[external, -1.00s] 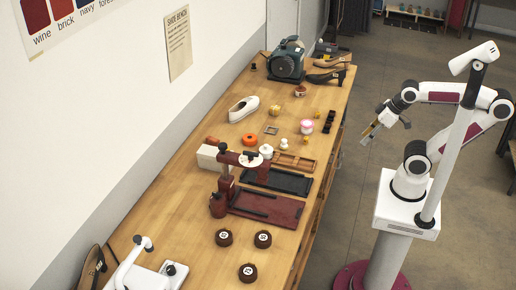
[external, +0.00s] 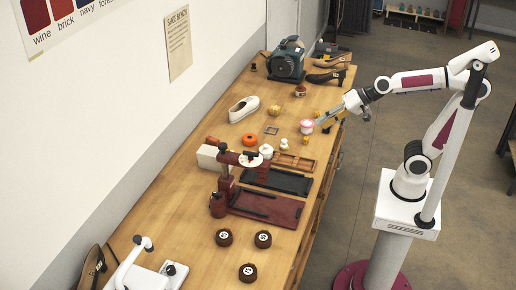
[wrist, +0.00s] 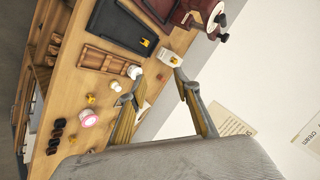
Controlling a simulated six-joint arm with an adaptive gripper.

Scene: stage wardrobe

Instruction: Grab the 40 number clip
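No number 40 is readable in any view, so I cannot tell which piece is the 40 clip. Small yellow pieces that may be clips lie on the bench: one (wrist: 91,99) near the pink-and-white jar, another (wrist: 72,140) by the dark row of pieces, and one on the black tray (wrist: 107,28). A yellow piece also shows in the external view (external: 305,141). Brown round pieces with white labels (external: 263,239) sit at the near end, labels too small to read. My gripper (wrist: 158,85) is open and empty, above the bench's right edge in the external view (external: 322,123).
The pink-and-white jar (wrist: 88,118), white jars (wrist: 134,72) and a wooden tray (wrist: 108,60) crowd the bench. A maroon press (external: 226,180) stands beside a maroon tray (external: 268,208). A green machine (external: 286,63) stands at the far end.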

